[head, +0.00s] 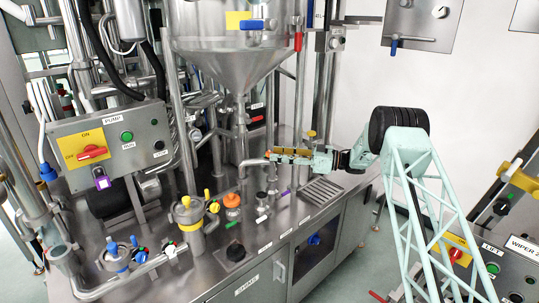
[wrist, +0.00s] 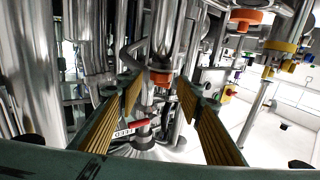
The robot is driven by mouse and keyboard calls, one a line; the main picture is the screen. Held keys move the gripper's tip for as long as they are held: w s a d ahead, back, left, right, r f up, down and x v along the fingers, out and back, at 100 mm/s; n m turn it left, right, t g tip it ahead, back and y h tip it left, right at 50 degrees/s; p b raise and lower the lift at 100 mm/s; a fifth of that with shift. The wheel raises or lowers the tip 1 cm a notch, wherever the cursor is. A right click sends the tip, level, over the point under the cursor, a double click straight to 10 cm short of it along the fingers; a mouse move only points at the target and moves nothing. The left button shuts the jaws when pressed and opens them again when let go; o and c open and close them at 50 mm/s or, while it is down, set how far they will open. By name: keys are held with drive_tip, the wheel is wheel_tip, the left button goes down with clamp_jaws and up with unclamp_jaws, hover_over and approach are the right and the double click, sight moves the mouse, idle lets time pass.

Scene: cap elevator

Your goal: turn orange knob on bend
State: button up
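A small orange knob (wrist: 160,78) shows in the wrist view, beside a bent steel pipe (wrist: 127,52). It lies between and beyond my fingertips, and I cannot tell whether they touch it. In the head view, the bent pipe (head: 250,163) under the funnel ends at my gripper (head: 270,155); I cannot make out the small knob apart from the finger pads there. My gripper is level and points left. In the wrist view, its ribbed brown fingers (wrist: 158,90) stand wide apart with nothing held.
A larger orange knob (head: 232,200) stands on the steel worktop, also in the wrist view (wrist: 247,17). A yellow-handled fitting (head: 187,210) is left of it. The steel funnel (head: 232,50) hangs above. A drain grate (head: 322,191) lies below my arm.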

sight(269, 153)
drive_tip(key=shift+w+a, duration=0.15)
drive_tip(key=shift+a, duration=0.85)
drive_tip(key=shift+w+a, duration=0.1)
drive_tip(key=shift+a, duration=0.9)
drive_tip(key=shift+c, duration=0.3)
drive_tip(key=c, duration=0.7)
